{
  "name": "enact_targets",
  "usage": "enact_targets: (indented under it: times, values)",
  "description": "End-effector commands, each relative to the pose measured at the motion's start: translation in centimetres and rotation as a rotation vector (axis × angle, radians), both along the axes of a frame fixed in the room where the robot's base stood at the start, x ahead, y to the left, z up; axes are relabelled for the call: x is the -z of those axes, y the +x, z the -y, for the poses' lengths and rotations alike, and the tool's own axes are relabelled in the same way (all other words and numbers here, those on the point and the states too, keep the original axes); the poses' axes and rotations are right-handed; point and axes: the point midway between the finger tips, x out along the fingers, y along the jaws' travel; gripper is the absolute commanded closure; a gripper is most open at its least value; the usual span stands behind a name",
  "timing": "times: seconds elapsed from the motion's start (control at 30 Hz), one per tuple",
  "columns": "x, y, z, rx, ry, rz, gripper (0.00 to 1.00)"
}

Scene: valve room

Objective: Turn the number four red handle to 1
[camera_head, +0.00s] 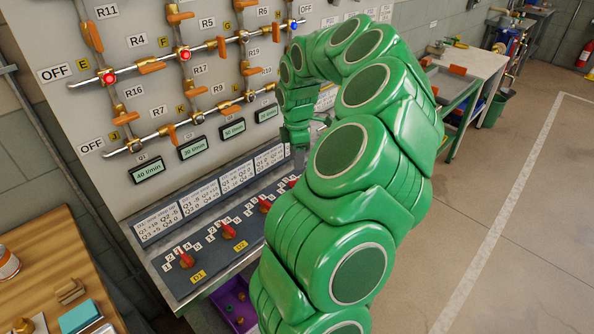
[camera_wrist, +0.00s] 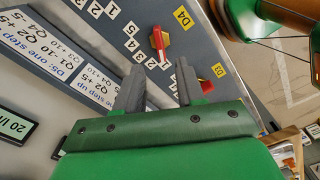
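The number four red handle (camera_wrist: 159,42) stands on the grey console in the wrist view, beside the yellow D4 label (camera_wrist: 181,18). White number tags lie around it, but I cannot tell which one it points at. In the head view the fourth red handle (camera_head: 292,182) is partly covered by my arm. My gripper (camera_wrist: 160,68) is open and empty. Its two grey fingers are apart, just short of the D4 handle and not visibly touching it. In the head view my gripper is over the console's back part, largely hidden by the arm.
The D3 red handle (camera_wrist: 206,86) is close beside one finger, partly hidden. The D1 handle (camera_head: 186,260) and D2 handle (camera_head: 229,231) stand further left. Instruction cards (camera_head: 200,202) line the console's back. The pipe panel (camera_head: 140,85) rises behind. Floor at right is clear.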

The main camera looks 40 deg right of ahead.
Motion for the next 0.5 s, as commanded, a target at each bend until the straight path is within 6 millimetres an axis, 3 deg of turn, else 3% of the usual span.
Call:
enact_targets:
  times: [0.27, 0.5]
  values:
    - [1.5, -0.1, 0.0, -0.007, 0.000, -0.004, 0.62]
    - [4.8, -0.1, -0.1, -0.008, 0.003, -0.004, 0.62]
